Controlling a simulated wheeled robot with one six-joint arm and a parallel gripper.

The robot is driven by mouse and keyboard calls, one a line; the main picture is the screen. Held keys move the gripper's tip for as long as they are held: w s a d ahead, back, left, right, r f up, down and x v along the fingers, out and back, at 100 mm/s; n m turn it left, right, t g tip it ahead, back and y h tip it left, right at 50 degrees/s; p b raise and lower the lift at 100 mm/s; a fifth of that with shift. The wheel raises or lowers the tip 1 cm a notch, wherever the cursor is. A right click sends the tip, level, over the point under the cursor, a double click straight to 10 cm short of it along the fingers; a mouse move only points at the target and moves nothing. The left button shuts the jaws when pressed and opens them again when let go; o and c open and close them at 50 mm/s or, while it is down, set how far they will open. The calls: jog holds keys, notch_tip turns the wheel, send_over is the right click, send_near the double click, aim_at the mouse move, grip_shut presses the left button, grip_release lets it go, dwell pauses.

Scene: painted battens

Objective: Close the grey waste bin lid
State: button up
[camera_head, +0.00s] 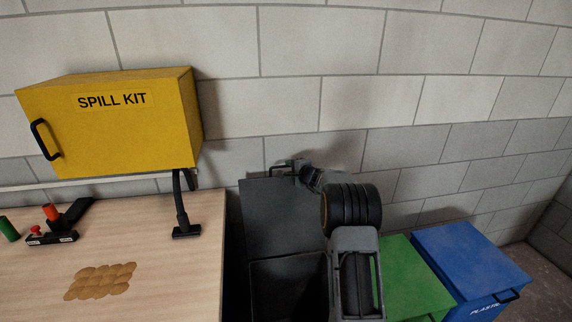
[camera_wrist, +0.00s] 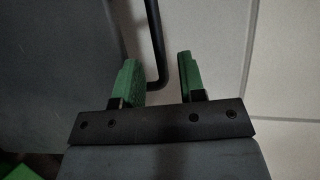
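The grey waste bin (camera_head: 288,288) stands right of the table with its top open. Its dark grey lid (camera_head: 268,215) is raised, standing up towards the wall, and fills the left of the wrist view (camera_wrist: 50,65). A black bar handle (camera_head: 279,170) is at the lid's top edge; it also shows in the wrist view (camera_wrist: 157,45). My gripper (camera_wrist: 158,72) is at this handle, with its green fingers apart. The handle's bent end shows between the fingers in the picture; I cannot tell whether they touch it. In the head view my gripper (camera_head: 297,172) is partly hidden by my wrist.
A green bin (camera_head: 412,278) and a blue bin (camera_head: 470,265) labelled "PLASTIC" stand to the right, both closed. A wooden table (camera_head: 180,280) is at the left, under a yellow spill kit box (camera_head: 115,125). The block wall (camera_head: 300,60) is close behind the lid.

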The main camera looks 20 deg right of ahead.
aim_at(286, 166)
jog(key=shift+p+x, duration=0.45)
jog(key=shift+x, duration=1.3)
jog(key=shift+c, duration=0.3)
grip_shut()
